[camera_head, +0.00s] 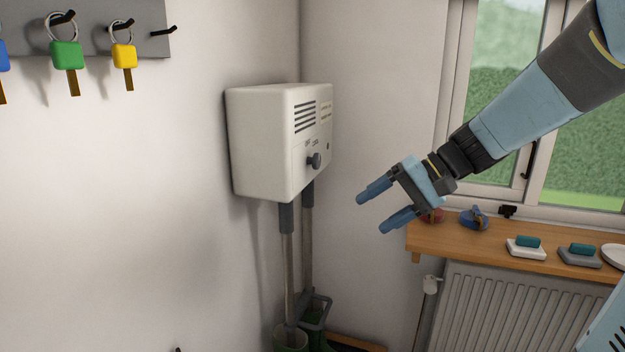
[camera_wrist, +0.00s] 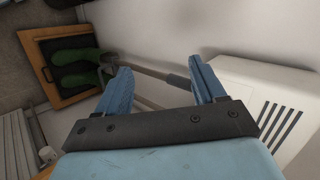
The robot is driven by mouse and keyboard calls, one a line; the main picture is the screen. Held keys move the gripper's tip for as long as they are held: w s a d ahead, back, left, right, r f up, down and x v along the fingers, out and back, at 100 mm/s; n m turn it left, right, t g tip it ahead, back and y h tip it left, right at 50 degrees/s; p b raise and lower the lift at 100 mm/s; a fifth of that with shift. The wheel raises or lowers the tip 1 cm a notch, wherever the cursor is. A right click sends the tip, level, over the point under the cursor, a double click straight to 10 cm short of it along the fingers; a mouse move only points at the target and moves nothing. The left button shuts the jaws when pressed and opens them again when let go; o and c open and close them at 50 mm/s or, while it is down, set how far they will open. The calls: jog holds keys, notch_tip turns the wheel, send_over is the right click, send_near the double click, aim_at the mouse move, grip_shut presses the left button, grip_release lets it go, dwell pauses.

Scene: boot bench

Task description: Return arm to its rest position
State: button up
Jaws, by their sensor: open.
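My gripper (camera_head: 379,208) is open and empty, held in the air at the end of my blue and grey arm, which reaches in from the upper right. In the head view it is to the right of the white wall box (camera_head: 265,143), apart from it, and in front of the shelf's left end. In the wrist view my two blue fingers (camera_wrist: 158,88) are spread with nothing gripped between them. The white box (camera_wrist: 262,100) shows at the right there, and a dark-tipped tube lies behind the fingers.
A wooden shelf (camera_head: 480,238) under the window carries small items, with a radiator (camera_head: 505,310) below. Green boots (camera_wrist: 76,66) stand in a wooden tray (camera_wrist: 45,75). Keys hang from a grey rack (camera_head: 90,30) at the upper left. The wall below the rack is clear.

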jog(key=s+d+n+t+h, duration=0.1)
jog(key=s+d+t+h, duration=0.3)
jog(key=s+d+h, duration=0.6)
jog(key=shift+s+d, duration=0.2)
jog(key=shift+s, duration=0.85)
